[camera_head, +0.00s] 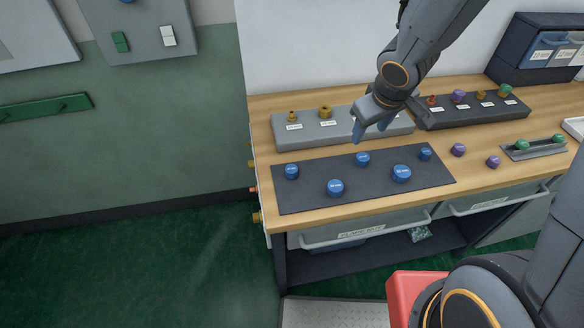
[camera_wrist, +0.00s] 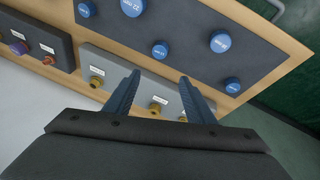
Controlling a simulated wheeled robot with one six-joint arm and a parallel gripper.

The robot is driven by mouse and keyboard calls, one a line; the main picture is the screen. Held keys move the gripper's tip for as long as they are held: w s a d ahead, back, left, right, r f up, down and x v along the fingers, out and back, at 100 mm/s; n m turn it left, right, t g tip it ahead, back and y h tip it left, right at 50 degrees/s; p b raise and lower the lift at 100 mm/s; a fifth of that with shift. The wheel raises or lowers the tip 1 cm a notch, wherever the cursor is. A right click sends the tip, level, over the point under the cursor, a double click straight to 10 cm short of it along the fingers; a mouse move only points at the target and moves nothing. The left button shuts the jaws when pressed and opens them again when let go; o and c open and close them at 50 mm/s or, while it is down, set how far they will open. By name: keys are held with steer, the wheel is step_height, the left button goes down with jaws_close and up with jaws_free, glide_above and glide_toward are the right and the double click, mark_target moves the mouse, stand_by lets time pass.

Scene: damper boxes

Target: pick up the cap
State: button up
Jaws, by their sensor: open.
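Several blue round caps of differing sizes stand apart on a dark mat (camera_head: 375,192) on the wooden bench. In the head view they are a left cap (camera_head: 291,172), a front cap (camera_head: 335,188), a back middle cap (camera_head: 362,159), a large right cap (camera_head: 401,174) and a small far-right cap (camera_head: 425,153). My gripper (camera_head: 370,129) is open and empty, above and behind the mat, near the grey block. In the wrist view its fingers (camera_wrist: 160,77) point toward the mat, with a cap (camera_wrist: 160,51) just beyond the tips. Which cap is meant is unclear.
A grey block (camera_head: 323,131) with brass fittings and a dark block (camera_head: 470,112) with coloured fittings stand behind the mat. Two purple caps (camera_head: 458,149) (camera_head: 493,161) and a small tray (camera_head: 535,149) with green caps lie to the right. A bin rack (camera_head: 540,50) stands at back right.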

steer(key=w+a+f+n+y, duration=0.1)
steer(key=a+f+n+y, duration=0.3)
steer(key=a, duration=0.6)
steer(key=n+g+p, duration=0.1)
steer(key=n+g, duration=0.2)
steer(key=n, duration=0.1)
glide_toward(293, 169)
steer(key=f, duration=0.1)
steer(key=b+x, duration=0.1)
steer(key=x, duration=0.3)
steer(key=b+x, duration=0.1)
steer(key=x, duration=0.3)
steer(key=shift+a+r+b, duration=0.1)
steer(key=shift+a+b, duration=0.1)
steer(key=shift+b, duration=0.2)
steer(key=shift+c, duration=0.3)
steer(key=c, duration=1.1)
